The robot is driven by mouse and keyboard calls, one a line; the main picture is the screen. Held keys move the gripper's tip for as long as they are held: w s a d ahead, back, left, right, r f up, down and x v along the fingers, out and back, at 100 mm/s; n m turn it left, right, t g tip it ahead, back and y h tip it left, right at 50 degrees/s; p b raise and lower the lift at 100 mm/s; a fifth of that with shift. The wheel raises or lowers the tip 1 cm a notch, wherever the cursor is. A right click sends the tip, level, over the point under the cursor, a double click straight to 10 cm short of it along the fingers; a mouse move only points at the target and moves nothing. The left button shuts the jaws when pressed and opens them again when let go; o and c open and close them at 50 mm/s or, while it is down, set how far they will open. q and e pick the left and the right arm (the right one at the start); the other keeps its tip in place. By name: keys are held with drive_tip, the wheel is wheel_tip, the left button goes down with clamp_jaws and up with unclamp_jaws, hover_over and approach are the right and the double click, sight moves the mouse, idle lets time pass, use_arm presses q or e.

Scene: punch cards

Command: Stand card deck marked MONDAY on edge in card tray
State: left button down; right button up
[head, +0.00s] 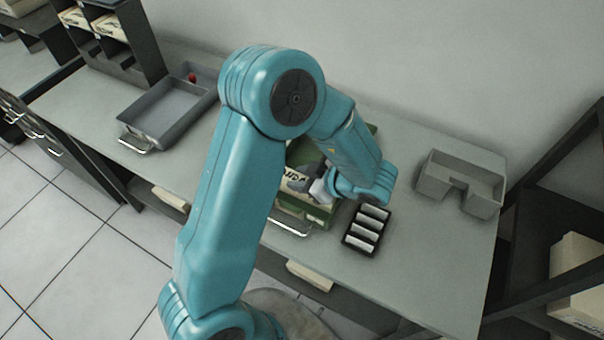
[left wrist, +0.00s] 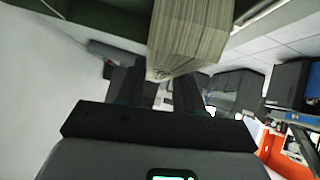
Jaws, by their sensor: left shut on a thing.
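A pale card deck (head: 293,182) with dark letters on its side is in the middle of the bench, at the green tray (head: 322,216). The letters are partly hidden, so I cannot read the whole mark. My left gripper (head: 315,185) is shut on this deck, with my arm covering part of both. In the left wrist view the deck (left wrist: 190,35) shows its stacked card edges at the fingers of my left gripper (left wrist: 157,88). I cannot tell whether the deck touches the tray. A grey notched tray (head: 435,187) stands empty at the right of the bench.
A black rack with white cards (head: 366,227) stands just right of the green tray. A grey tray with a handle (head: 160,128) and a small red thing (head: 192,78) is at the left. Dark shelving (head: 120,65) stands behind it. Bare bench (head: 440,265) lies front right.

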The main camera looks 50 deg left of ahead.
use_arm(q)
drive_tip(key=shift+f, duration=0.7)
drive_tip(key=c, duration=0.6)
unclamp_jaws()
drive_tip(key=shift+c, duration=0.2)
drive_tip(key=b+v, duration=0.1)
drive_tip(key=v, duration=1.5)
drive_tip(key=shift+d+r, duration=0.15)
